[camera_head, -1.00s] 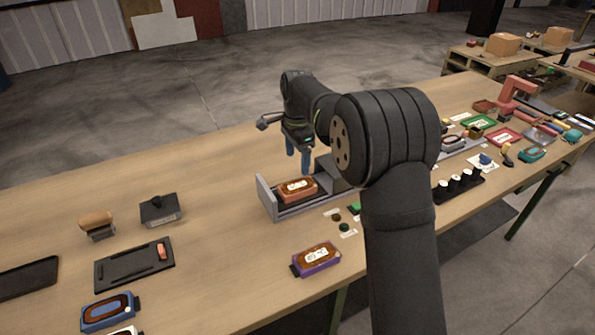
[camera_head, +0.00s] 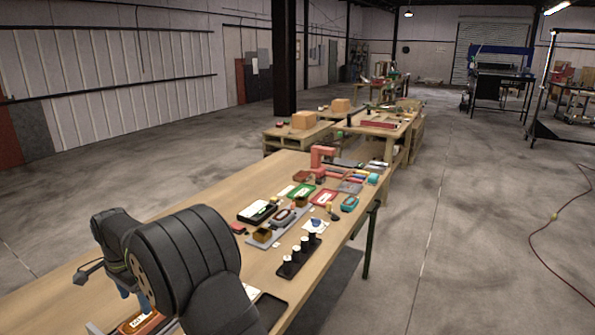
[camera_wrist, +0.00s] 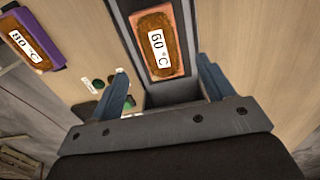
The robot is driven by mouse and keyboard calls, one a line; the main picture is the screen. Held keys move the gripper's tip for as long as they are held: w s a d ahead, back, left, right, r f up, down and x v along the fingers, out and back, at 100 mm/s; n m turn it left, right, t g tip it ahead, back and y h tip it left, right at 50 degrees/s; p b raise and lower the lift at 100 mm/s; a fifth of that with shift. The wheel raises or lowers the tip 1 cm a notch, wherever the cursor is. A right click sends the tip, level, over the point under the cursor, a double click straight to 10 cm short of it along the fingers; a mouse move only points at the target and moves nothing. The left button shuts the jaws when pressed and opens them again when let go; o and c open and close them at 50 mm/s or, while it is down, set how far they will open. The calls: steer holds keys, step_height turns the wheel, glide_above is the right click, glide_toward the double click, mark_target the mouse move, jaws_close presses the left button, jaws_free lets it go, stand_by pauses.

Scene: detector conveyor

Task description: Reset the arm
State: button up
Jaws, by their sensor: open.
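My gripper (camera_wrist: 165,85) is open in the wrist view, its two blue fingers apart and nothing between their tips. An orange-rimmed brown block (camera_wrist: 160,42) with a "60 °C" label lies in a grey trough (camera_wrist: 118,12) beyond the fingers. In the head view my gripper (camera_head: 132,292) is at the lower left, partly behind my arm, with its fingers above the block (camera_head: 140,321). Only part of the trough (camera_head: 95,329) shows there, at the bottom edge.
A purple block (camera_wrist: 38,36) labelled "80 °C" lies left of the trough. Along the table (camera_head: 190,210) stand a black rack (camera_head: 290,268) with white-topped pieces, a red arm-like fixture (camera_head: 322,157) and several trays. Bare wood runs along the table's left side.

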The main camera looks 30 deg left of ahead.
mark_target(141, 319)
steer(key=shift+f, duration=1.9)
steer(key=shift+f, duration=0.1)
